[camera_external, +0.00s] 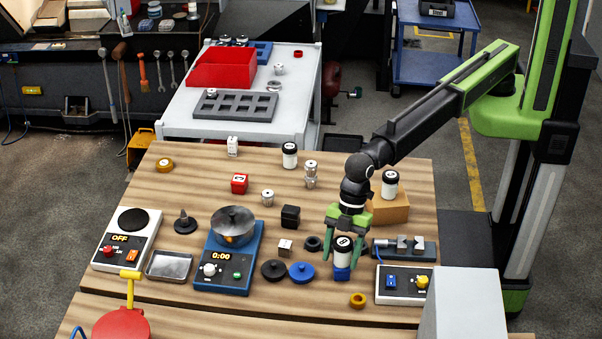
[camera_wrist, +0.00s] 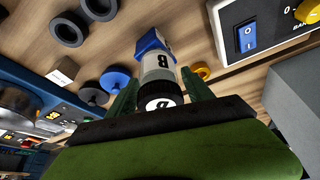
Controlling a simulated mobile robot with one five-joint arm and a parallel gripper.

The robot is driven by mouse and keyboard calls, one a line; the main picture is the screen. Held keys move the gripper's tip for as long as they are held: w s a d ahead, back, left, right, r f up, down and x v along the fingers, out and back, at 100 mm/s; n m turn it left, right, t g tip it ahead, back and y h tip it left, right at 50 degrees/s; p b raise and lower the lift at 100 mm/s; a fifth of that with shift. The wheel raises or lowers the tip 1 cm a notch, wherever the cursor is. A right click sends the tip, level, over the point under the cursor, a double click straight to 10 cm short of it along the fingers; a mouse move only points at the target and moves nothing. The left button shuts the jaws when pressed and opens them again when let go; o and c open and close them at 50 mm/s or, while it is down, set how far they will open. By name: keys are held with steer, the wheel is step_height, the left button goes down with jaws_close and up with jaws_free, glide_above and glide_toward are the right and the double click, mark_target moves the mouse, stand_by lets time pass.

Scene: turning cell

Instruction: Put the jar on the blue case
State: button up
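The jar (camera_external: 343,252) is white with a black lid and a dark mark like an 8 or B. It stands upright on the small blue case (camera_external: 342,274), seemingly touching it. In the wrist view the jar (camera_wrist: 158,68) is in the middle with the blue case (camera_wrist: 150,42) beyond its far end. My gripper (camera_external: 343,262) points down from above, with one green finger on each side of the jar. In the wrist view a narrow gap shows between each fingertip and the jar, so my gripper (camera_wrist: 160,78) looks open around it.
A blue disc (camera_external: 302,271) and a black disc (camera_external: 273,270) lie left of the case. A yellow ring (camera_external: 358,300) lies in front. A switch box (camera_external: 404,285) is close on the right. Other black-lidded jars stand behind, one (camera_external: 389,184) on a wooden block (camera_external: 388,210).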

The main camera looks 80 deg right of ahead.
steer(key=shift+o, duration=0.5)
steer(key=shift+r, duration=0.2)
steer(key=p+v, duration=1.1)
steer(key=v, duration=0.1)
